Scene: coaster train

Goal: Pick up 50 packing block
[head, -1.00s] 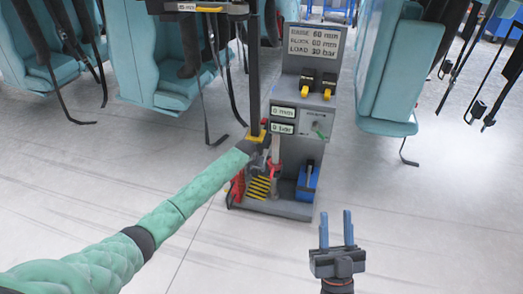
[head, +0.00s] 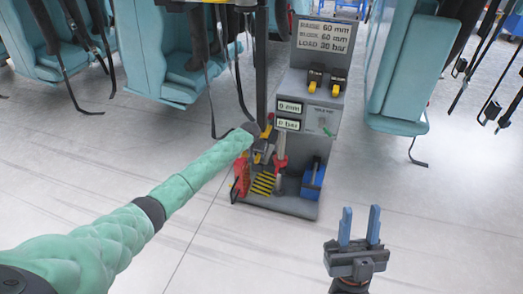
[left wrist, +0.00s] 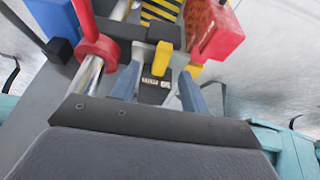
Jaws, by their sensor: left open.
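A dark block with a yellow upright piece and small white markings (left wrist: 155,83) sits between the fingers of my left gripper (left wrist: 158,90) in the left wrist view; it may be the 50 packing block, but the marking is too small to read surely. My left gripper is open, with a blue finger on either side of the block. In the head view my left gripper (head: 263,150) is at the front left of the grey machine, partly hidden by the arm. My right gripper (head: 358,228) is open and empty, pointing up before the machine.
The grey machine (head: 330,104) bears a sign (head: 323,37) and two black pieces with yellow ends (head: 326,78). A red part (left wrist: 215,38), a red-ringed metal rod (left wrist: 92,72) and a blue box (head: 313,180) are close by. Teal seats hang around; the front floor is clear.

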